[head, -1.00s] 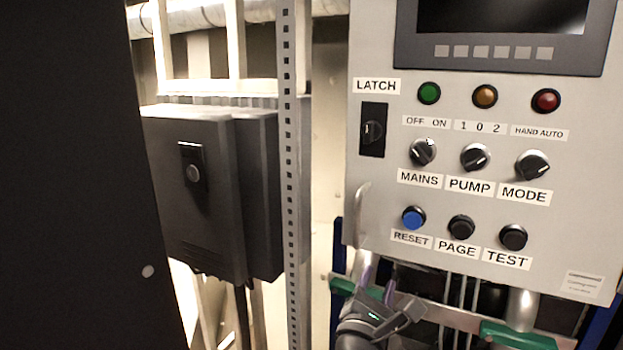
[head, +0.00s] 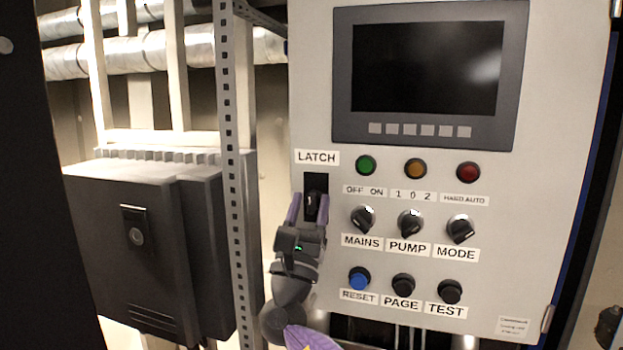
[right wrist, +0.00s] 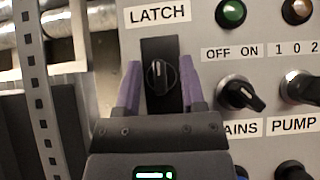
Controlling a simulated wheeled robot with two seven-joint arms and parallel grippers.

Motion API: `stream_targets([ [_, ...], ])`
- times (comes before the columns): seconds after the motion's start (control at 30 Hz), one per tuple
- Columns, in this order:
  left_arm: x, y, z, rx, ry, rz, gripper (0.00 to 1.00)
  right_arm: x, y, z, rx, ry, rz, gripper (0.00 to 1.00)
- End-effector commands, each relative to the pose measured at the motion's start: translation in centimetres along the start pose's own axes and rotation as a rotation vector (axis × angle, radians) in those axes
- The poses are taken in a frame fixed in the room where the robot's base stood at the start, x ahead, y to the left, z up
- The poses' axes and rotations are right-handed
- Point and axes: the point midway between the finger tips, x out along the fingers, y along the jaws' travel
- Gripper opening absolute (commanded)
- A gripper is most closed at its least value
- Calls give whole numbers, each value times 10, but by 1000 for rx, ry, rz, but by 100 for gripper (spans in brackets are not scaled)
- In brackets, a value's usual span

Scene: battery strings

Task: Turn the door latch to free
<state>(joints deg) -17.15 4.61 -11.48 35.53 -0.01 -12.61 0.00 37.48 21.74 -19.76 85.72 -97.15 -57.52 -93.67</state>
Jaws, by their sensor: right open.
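The door latch (head: 312,204) is a black knob on a dark upright plate, under the label LATCH (head: 317,157) on the grey panel. In the right wrist view the latch knob (right wrist: 159,76) stands roughly upright on its plate. My right gripper (head: 308,208) is open, with its purple fingers on either side of the latch. In the right wrist view the fingers of my right gripper (right wrist: 162,85) flank the knob with gaps on both sides, and it holds nothing. My left gripper is not in view.
The MAINS selector (head: 363,219) sits close to the right of the latch, with PUMP and MODE beyond it. Buttons sit below and lamps above. A perforated metal post (head: 231,150) and a dark box (head: 150,250) stand to the left. A screen (head: 428,68) is above.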

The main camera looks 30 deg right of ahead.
Motion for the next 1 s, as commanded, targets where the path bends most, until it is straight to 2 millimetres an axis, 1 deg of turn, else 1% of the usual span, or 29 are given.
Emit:
stream_targets([
  [0.03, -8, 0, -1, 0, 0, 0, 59, 11, 0, 3, -1, -1, 0, 51],
  [0.13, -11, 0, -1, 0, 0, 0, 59, 20, 0, 1, 2, 1, 1, 51],
  [0.4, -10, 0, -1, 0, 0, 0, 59, 21, 0, -1, 3, 3, 1, 51],
  [0.43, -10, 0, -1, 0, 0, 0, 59, 21, 0, -1, 3, 3, 1, 47],
  [0.47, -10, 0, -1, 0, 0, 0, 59, 21, 0, -1, 3, 3, 1, 41],
  [0.5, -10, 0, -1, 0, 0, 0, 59, 20, 0, -1, 3, 3, 1, 32],
  [0.57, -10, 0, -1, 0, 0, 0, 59, 20, 0, -1, 3, 3, 1, 20],
  [0.6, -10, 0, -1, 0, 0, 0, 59, 20, 0, -1, 3, 3, 1, 11],
  [0.67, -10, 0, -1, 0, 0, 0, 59, 20, 0, -1, 3, 3, 1, 0],
  [1.0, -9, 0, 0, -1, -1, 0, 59, 19, 1, -3, 5, 6, 0, 0],
])
